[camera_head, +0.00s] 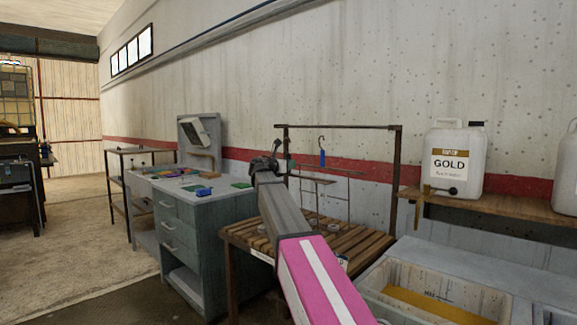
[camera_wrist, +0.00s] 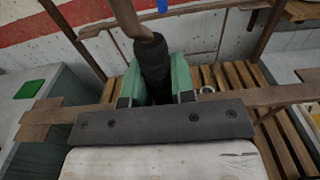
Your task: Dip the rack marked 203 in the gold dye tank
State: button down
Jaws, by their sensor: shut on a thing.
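My gripper (camera_head: 275,160) is at the rail stand, its green-padded fingers closed around a dark wrapped grip (camera_wrist: 154,62) with a brown rod. It also shows in the wrist view (camera_wrist: 158,90). I cannot read a number on the held thing, and its lower part is hidden. A wire rack (camera_head: 335,172) with crossbars shows under the stand's rail, beside the gripper; a blue tag (camera_head: 322,158) and a hook are above it. No 203 is legible. The gold dye tank (camera_head: 370,283) is at the lower right, with gold liquid inside, below a jug labelled GOLD (camera_head: 450,160).
The stand's dark rail frame (camera_head: 397,165) rises over a slatted wooden bench (camera_head: 345,246). A grey drawer cabinet (camera_head: 215,238) with coloured pieces stands left. The jug sits on a wooden shelf (camera_head: 500,207) above the tanks. Open floor (camera_head: 85,235) lies far left.

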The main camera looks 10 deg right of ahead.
aim_at(287, 156)
jog(key=shift+r, duration=0.15)
jog(key=shift+r, duration=1.5)
jog(key=shift+s+a, duration=0.1)
jog(key=shift+a, duration=0.05)
jog(key=v, duration=0.8)
jog(key=shift+s+a, duration=0.2)
jog(key=shift+a, duration=0.05)
jog(key=c, duration=1.5)
grip_release()
grip_shut()
